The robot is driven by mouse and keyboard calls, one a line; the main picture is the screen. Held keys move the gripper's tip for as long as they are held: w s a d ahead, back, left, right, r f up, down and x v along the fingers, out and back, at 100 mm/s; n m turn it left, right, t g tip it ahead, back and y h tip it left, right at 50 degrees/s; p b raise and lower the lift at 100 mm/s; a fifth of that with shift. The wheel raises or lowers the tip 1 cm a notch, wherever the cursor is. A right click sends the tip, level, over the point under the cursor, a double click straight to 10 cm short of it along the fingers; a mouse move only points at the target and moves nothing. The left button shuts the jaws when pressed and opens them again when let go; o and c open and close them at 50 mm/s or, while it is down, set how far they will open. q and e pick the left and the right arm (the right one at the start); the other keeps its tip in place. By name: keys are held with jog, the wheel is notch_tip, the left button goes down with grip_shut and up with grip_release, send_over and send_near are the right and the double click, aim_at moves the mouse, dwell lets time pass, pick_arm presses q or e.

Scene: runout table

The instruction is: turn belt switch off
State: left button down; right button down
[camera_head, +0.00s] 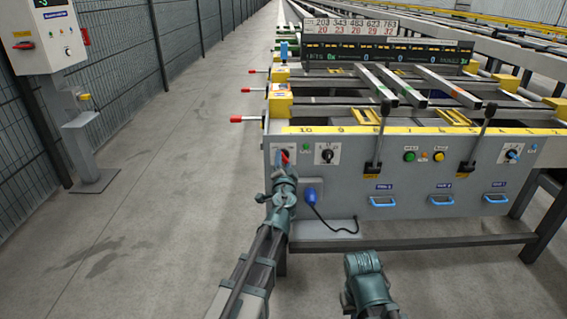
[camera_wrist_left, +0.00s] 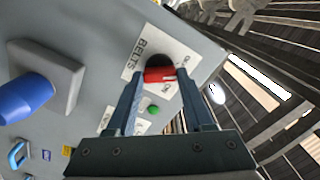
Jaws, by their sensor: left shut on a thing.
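The belt switch is a red knob (camera_wrist_left: 158,75) on a white plate (camera_wrist_left: 140,57) marked "BELTS" in the left wrist view. In the head view the red knob (camera_head: 285,157) is at the left end of the grey front panel (camera_head: 345,180). My left gripper (camera_wrist_left: 156,82) is at the panel, with its two fingers on either side of the knob, shut on it. The fingers hide part of the plate and its position labels, so the knob's exact setting is hard to read. My right gripper is not visible; only part of my right arm shows at the bottom.
A blue plug (camera_head: 311,196) with a black cable sits just right of my left wrist. A second selector switch (camera_head: 327,154), green and yellow buttons, black levers and blue drawer handles line the panel. Red-tipped levers (camera_head: 237,119) stick out left.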

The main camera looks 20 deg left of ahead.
pick_arm(q)
jog(key=shift+s+n, duration=0.1)
jog(key=shift+n, duration=0.8)
jog(key=shift+c, duration=1.4)
grip_release()
